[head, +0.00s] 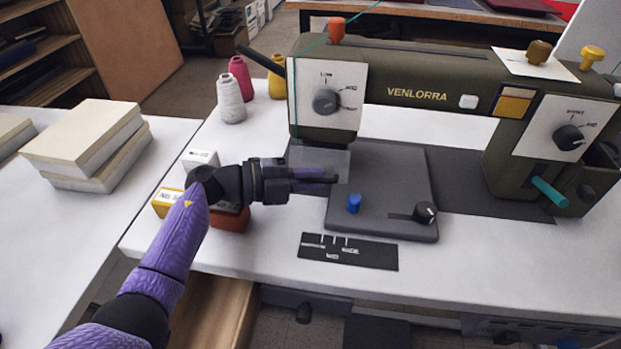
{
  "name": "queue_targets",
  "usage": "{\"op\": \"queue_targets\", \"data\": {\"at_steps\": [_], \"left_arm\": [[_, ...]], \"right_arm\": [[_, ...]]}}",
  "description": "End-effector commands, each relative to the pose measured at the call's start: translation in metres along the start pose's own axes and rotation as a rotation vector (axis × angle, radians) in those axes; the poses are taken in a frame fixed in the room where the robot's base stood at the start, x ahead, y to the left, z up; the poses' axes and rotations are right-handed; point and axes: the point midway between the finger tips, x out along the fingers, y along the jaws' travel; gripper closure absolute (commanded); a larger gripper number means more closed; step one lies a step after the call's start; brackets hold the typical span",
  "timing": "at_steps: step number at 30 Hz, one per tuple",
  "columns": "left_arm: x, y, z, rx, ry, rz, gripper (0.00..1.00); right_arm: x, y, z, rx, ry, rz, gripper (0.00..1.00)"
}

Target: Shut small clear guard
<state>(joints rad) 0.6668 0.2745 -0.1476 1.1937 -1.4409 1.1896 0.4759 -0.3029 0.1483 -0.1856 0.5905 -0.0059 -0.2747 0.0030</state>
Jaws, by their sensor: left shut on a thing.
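The small clear guard (337,160) is a see-through grey plate below the head of the green sewing machine (418,96), in front of its needle area. My left gripper (318,181) reaches in from the left, with its fingers at the guard's lower edge. It is shut on the guard, whose lower part overlaps the fingers in the picture. The exact contact and the guard's hinge are hard to make out. My right gripper is not in view.
A dark base plate (385,195) with a blue knob (353,203) and a black knob (425,212) lies right of my gripper. Small boxes (201,159) stand beside my left wrist. Thread spools (230,100) stand behind. Stacked blocks (88,145) lie at left.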

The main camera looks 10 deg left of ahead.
Motion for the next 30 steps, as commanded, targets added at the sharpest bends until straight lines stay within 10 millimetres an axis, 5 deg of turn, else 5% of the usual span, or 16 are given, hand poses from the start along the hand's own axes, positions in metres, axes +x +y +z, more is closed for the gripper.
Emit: {"op": "queue_targets", "data": {"at_steps": [2, 3, 8, 17, 24, 30], "left_arm": [[0.0, -0.001, 0.0, 0.001, 0.001, 0.0, 1.0], [0.0, -0.001, 0.0, 0.001, 0.001, 0.0, 0.83], [0.0, -0.001, 0.0, 0.0, 0.001, 0.0, 0.5], [-0.009, -0.002, 0.0, -0.001, -0.001, 0.002, 0.5], [-0.068, -0.003, -0.001, -0.001, -0.003, 0.004, 0.5], [-0.097, -0.002, 0.0, 0.0, -0.001, 0.001, 0.5]], "right_arm": [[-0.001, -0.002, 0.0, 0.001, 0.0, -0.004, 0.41], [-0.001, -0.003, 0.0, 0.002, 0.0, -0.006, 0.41], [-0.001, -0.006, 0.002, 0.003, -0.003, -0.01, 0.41], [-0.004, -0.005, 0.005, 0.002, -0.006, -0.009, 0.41], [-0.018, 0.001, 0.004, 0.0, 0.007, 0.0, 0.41], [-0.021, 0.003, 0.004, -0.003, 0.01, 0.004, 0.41]]}}
